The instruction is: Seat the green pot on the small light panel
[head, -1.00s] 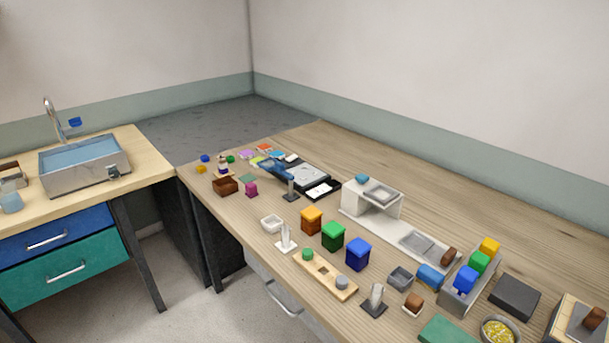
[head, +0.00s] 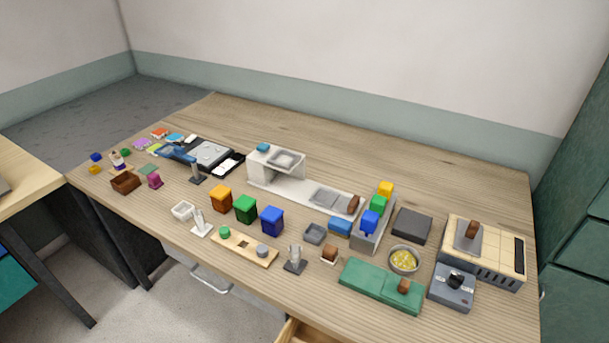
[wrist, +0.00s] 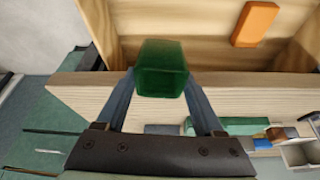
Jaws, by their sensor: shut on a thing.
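In the wrist view my gripper (wrist: 162,92) is shut on a dark green, blocky thing (wrist: 160,68), which I take to be the green pot; it is held between the two fingertips. My gripper and this thing do not show in the head view. A small black-framed piece with a white face (head: 228,164) lies toward the back left of the table in the head view. It may be the small light panel, but I cannot tell for sure.
The wrist view shows an open wooden drawer (wrist: 205,45) with an orange block (wrist: 255,24) inside. In the head view, the wooden table (head: 450,185) holds orange, green (head: 245,209) and blue boxes, a white stepped stand (head: 262,170) and a green board (head: 360,283). The back strip is clear.

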